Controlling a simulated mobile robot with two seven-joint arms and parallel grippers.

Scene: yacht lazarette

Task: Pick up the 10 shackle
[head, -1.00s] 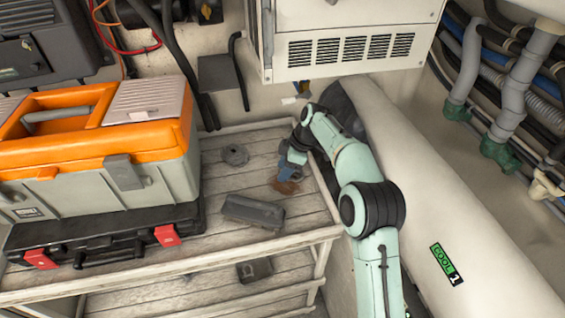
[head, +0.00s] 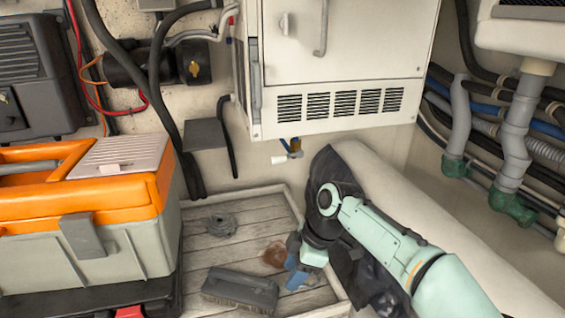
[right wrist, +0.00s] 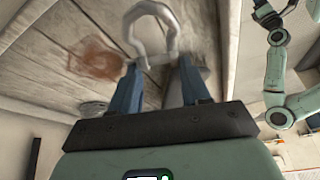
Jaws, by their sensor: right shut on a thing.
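The shackle (right wrist: 148,22) is a pale metal U-shaped bow, seen in the right wrist view. Its lower end lies between the blue fingers of my right gripper (right wrist: 160,88), which is shut on it. The bow sticks out beyond the fingertips, over the wooden shelf boards. In the head view my right gripper (head: 294,276) is over the right part of the shelf, beside a rusty brown stain. I cannot make out the shackle in that view.
The slatted shelf (head: 260,212) has a raised rim. A white cabinet (head: 350,60) hangs behind. A pale sloping hull surface lies to the right.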

